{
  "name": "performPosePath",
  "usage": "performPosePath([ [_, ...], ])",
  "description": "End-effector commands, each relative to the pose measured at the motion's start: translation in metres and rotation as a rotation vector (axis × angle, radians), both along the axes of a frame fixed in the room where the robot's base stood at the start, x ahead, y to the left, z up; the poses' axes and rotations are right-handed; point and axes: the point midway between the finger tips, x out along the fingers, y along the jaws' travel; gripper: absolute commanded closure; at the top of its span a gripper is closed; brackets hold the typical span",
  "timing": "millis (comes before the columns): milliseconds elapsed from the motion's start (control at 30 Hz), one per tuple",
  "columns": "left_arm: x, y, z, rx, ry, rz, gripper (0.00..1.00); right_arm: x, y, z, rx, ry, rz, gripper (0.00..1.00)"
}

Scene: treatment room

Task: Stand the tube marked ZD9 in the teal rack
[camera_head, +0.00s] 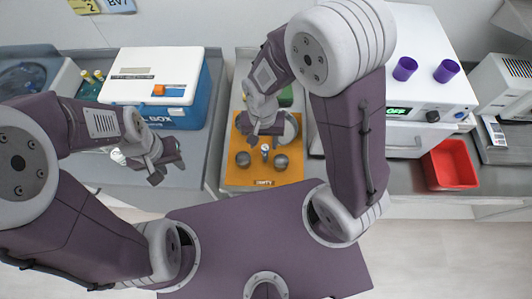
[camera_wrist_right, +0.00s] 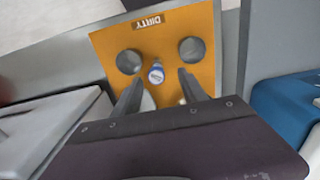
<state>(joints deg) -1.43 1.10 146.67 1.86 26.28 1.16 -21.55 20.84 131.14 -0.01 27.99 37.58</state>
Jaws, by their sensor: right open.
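A small tube (camera_wrist_right: 156,73) with a pale blue-white top is on the orange mat marked DIRTY (camera_wrist_right: 205,20); it also shows in the head view (camera_head: 265,148). Its marking is not legible. My right gripper (camera_wrist_right: 160,90) is open above the mat, its fingers on either side of the line to the tube; it also shows in the head view (camera_head: 262,128). I cannot tell whether they touch the tube. A teal rack (camera_head: 88,90) with yellow-capped tubes is at the left, partly hidden by my left arm. My left gripper (camera_head: 168,168) hangs near the left counter's front; its opening is unclear.
Two grey round objects (camera_head: 243,159) (camera_head: 281,162) flank the tube on the mat. A blue and white cool box (camera_head: 150,75) stands right of the rack. A white device (camera_head: 425,60) with purple cups (camera_head: 405,68) and a red tray (camera_head: 450,165) are at the right.

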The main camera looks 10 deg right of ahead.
Motion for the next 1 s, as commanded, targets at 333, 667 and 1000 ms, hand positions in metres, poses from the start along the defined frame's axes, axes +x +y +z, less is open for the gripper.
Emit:
performPosePath([
  [333, 0.0, 0.0, 0.003, 0.0, 0.0, 0.0, 0.64, -0.002, -0.008, -0.049, -0.001, 0.003, 0.0, 0.5],
  [667, 0.0, 0.0, 0.003, 0.0, 0.0, 0.0, 0.64, -0.001, -0.007, -0.051, 0.0, 0.0, 0.0, 0.75],
  [1000, 0.0, 0.0, 0.003, 0.0, 0.0, 0.0, 0.64, -0.001, -0.008, -0.051, 0.0, 0.0, 0.0, 1.0],
])
